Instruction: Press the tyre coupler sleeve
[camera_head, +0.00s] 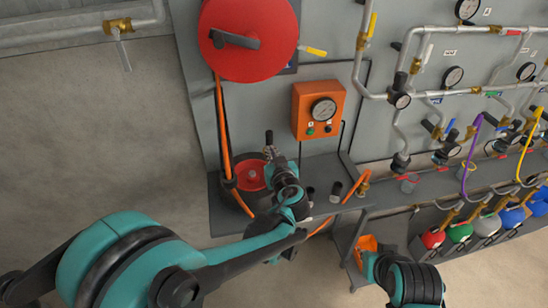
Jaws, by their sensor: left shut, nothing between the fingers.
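My left gripper (269,141) is at the end of the teal and black arm from the left. Its fingers are shut, look empty, and point up over the bench, just right of a wheel with a red hub (250,176). My gripper and wrist cover the wheel's right side. An orange hose (222,130) hangs from the red reel (248,38) and passes left of the wheel. I cannot make out the tyre coupler or its sleeve; the area around my wrist is hidden. My right arm shows at the bottom right, but its fingers do not.
An orange box with a gauge (318,108) hangs on the panel behind the bench (225,215). Small dark cylinders and a brass fitting (362,182) stand right of my wrist. Pipes, gauges and several coloured bottles (433,238) fill the right side.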

